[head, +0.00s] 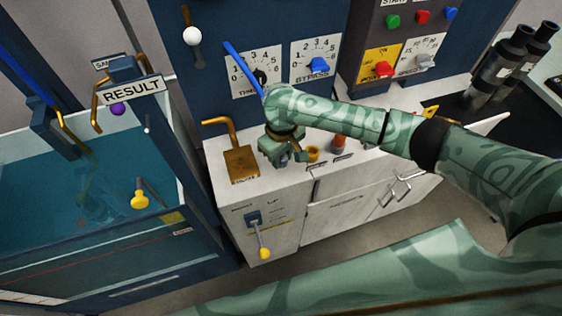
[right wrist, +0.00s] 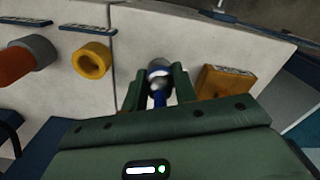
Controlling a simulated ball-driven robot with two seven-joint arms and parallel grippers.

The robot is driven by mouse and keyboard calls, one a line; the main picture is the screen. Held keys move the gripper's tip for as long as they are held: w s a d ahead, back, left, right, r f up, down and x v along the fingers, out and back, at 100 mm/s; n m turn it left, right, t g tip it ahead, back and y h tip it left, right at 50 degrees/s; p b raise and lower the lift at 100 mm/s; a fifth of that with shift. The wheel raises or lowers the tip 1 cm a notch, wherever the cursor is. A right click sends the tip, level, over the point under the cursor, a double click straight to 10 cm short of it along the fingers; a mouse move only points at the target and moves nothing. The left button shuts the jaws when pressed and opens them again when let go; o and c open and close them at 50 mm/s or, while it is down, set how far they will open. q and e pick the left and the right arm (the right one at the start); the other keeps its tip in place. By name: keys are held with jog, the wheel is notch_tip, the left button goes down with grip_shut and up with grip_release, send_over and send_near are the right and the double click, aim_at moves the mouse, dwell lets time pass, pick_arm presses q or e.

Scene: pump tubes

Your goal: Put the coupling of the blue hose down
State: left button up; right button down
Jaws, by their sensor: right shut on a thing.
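The blue hose (head: 241,64) comes down in front of the blue panel in the head view and passes behind my right arm. My right gripper (head: 284,155) points down over the white cabinet top. In the right wrist view its two fingers are shut on the coupling (right wrist: 158,72), a grey and white piece with blue hose (right wrist: 159,97) running from it toward the palm. The fingers hide the coupling's sides, and I cannot tell whether it touches the cabinet top. My left gripper is not in view.
A yellow ring port (head: 313,155) and an orange-red port (head: 338,143) sit to the right of my right gripper. A brass block (head: 241,164) with a bent pipe stands to its left. The water tank (head: 60,200) is further left. The cabinet's front edge is close.

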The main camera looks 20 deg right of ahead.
jog(key=shift+a+f, duration=0.1)
jog(key=shift+f, duration=0.85)
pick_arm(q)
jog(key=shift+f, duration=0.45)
pick_arm(e)
jog(key=shift+r, duration=0.1)
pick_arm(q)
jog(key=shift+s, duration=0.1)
pick_arm(e)
jog(key=c, duration=1.1)
grip_release()
pick_arm(q)
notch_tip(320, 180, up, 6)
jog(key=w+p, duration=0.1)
jog(key=p, duration=0.4)
jog(key=shift+p, duration=0.35)
pick_arm(e)
notch_tip(320, 180, up, 12)
jog(key=shift+r, duration=0.1)
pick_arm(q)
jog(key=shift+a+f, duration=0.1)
